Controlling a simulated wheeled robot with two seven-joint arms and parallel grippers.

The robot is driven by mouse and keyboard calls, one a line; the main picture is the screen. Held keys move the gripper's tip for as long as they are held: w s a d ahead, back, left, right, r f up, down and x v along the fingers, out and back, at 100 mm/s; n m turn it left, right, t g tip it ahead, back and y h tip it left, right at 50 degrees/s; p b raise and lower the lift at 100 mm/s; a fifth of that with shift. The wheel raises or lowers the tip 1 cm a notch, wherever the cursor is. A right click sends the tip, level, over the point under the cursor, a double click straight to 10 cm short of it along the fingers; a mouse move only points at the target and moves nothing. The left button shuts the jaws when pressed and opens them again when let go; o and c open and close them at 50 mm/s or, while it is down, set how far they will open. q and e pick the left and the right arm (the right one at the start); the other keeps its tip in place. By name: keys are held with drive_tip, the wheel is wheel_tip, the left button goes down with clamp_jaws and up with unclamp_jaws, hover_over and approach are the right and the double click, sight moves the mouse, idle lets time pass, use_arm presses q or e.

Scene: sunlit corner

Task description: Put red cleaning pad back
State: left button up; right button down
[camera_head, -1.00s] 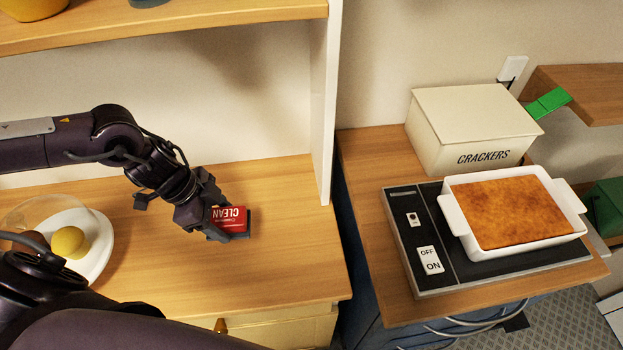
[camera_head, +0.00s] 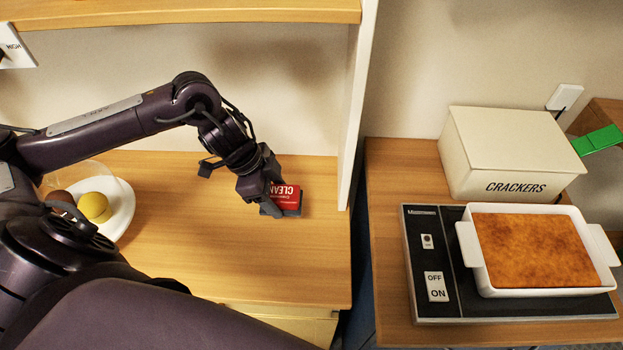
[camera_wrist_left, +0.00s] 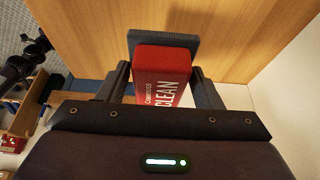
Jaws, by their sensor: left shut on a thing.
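The red cleaning pad (camera_head: 286,195) has white lettering reading CLEAN and a dark grey pad on one side. It is at the right end of the wooden counter (camera_head: 200,235), at or close above the surface; I cannot tell whether it touches. My left gripper (camera_head: 272,202) is shut on it from the left. In the left wrist view the pad (camera_wrist_left: 163,72) sits between the two fingers of the left gripper (camera_wrist_left: 165,85), its dark side (camera_wrist_left: 163,42) away from the palm. My right gripper is not seen.
A white upright panel (camera_head: 358,110) bounds the counter on the right, with a shelf (camera_head: 180,14) above. A white plate (camera_head: 122,215) with a yellow item (camera_head: 95,207) stands at left. Beyond the panel are a CRACKERS box (camera_head: 510,155) and a white dish (camera_head: 470,250) on a hotplate (camera_head: 412,260).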

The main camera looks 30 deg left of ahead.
use_arm(q)
drive_tip(key=w+d+p, duration=0.1)
drive_tip(key=w, duration=0.2)
drive_tip(key=w+f+p, duration=0.1)
drive_tip(key=w, duration=0.3)
drive_tip(key=w+d+f+p, duration=0.1)
drive_tip(key=w, duration=0.2)
drive_tip(key=shift+w+d+f+p, duration=0.15)
drive_tip(key=shift+w+d+p, duration=0.15)
drive_tip(key=shift+w+d, duration=0.1)
wheel_tip(320, 180, down, 4)
drive_tip(key=shift+s+a+r+p, duration=0.1)
drive_tip(key=shift+s+p, duration=0.05)
drive_tip(key=shift+p, duration=0.4)
drive_tip(key=shift+w+f+p, duration=0.2)
drive_tip(key=shift+w+p, duration=0.05)
drive_tip(key=shift+p, duration=0.05)
drive_tip(key=shift+f, duration=0.25)
